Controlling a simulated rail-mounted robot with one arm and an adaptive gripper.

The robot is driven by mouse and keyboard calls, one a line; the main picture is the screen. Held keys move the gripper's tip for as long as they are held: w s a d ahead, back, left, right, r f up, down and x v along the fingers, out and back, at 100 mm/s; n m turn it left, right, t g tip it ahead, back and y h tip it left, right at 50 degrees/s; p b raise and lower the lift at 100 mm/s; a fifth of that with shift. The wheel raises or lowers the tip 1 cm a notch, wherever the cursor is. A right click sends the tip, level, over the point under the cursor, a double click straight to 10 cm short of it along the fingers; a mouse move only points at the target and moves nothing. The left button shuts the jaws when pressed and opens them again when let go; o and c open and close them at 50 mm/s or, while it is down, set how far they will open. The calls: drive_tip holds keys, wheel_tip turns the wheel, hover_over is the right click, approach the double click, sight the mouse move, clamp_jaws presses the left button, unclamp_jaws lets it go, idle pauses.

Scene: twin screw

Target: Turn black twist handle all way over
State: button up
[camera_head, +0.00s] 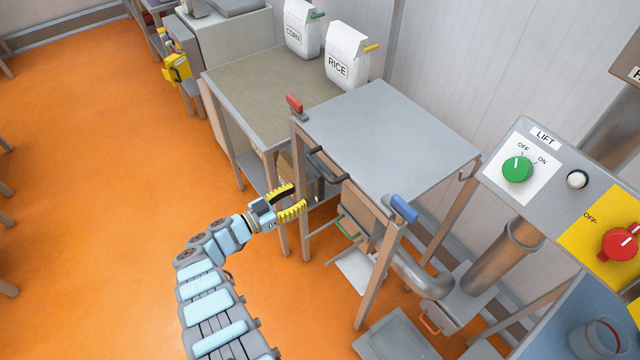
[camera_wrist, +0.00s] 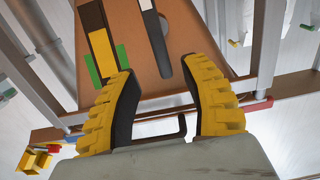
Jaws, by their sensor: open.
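In the head view a dark bar handle (camera_head: 328,164) sits on the near edge of the grey-topped bench (camera_head: 400,118). My gripper (camera_head: 298,197), with yellow-ribbed fingers, is open and empty, left of and below this handle. In the wrist view my gripper (camera_wrist: 160,82) has its fingers spread wide. A black bracket-shaped handle (camera_wrist: 182,128) shows between the finger bases. A black lever (camera_wrist: 156,38) with a pale strip lies on a brown panel (camera_wrist: 205,60) beyond the fingertips. No contact shows. I cannot tell which black part is the twist handle.
A red handle (camera_head: 294,104) and a blue handle (camera_head: 404,208) flank the bench front. A LIFT panel (camera_head: 550,150) with green and red knobs stands right. CORN (camera_head: 302,30) and RICE (camera_head: 346,55) bags stand behind. Bench legs are close to my gripper; orange floor is free at left.

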sight(316, 186)
drive_tip(key=b+x, duration=0.2)
drive_tip(key=x, duration=0.6)
drive_tip(key=shift+w+d, duration=0.1)
drive_tip(key=shift+f, duration=0.1)
clamp_jaws()
